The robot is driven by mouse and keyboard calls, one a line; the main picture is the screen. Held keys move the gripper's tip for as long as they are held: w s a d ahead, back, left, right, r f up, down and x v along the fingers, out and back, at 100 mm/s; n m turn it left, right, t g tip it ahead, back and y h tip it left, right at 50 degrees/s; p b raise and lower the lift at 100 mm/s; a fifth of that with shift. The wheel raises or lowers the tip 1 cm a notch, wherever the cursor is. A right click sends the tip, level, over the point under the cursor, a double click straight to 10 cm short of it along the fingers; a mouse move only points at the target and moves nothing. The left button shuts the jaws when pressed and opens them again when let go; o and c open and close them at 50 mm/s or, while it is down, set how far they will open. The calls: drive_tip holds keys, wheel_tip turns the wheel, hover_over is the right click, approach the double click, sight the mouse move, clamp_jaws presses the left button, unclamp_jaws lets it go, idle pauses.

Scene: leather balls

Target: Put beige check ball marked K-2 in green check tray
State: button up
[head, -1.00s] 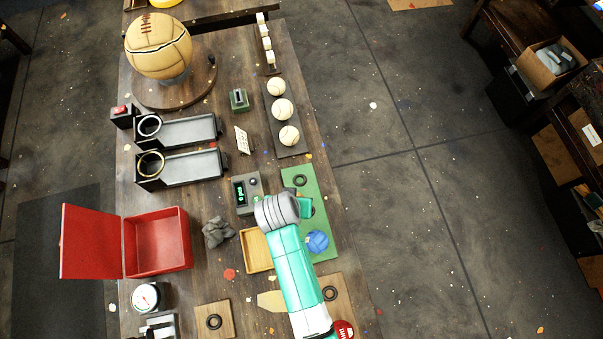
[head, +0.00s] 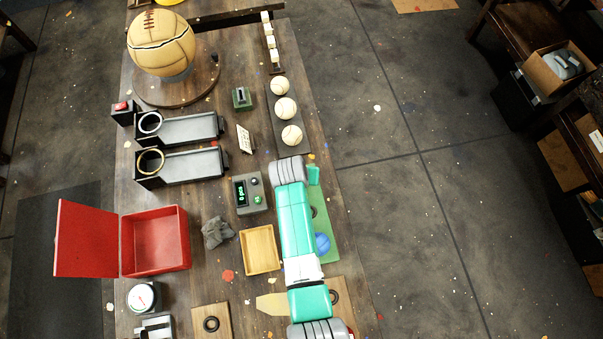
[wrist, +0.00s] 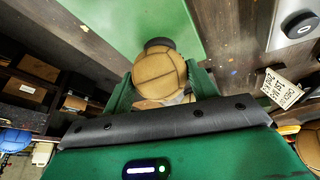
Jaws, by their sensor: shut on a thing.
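A beige panelled ball (wrist: 160,74) sits between the two green fingers of my gripper (wrist: 158,90) in the wrist view; the gripper is shut on it. No mark on the ball is legible. The green check tray (wrist: 115,22) lies beyond it, with a dark ring (wrist: 160,43) partly hidden behind the ball. In the head view the green tray (head: 333,255) is at the right table edge, largely covered by my arm. A small part of my gripper (head: 313,175) shows over its far end. The held ball is hidden there.
A blue ball (head: 322,244) is on the tray's near part. A grey box with a green display (head: 250,194) and an empty yellow tray (head: 262,250) stand left of my arm. Pale balls (head: 286,108) sit on a dark strip beyond. An open red box (head: 155,240) is further left.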

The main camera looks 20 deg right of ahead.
drive_tip(key=shift+f, duration=0.15)
drive_tip(key=o, duration=1.1)
drive_tip(key=p+v, duration=0.2)
drive_tip(key=v, duration=1)
drive_tip(key=shift+w+r, duration=0.1)
drive_tip(key=shift+r, duration=0.15)
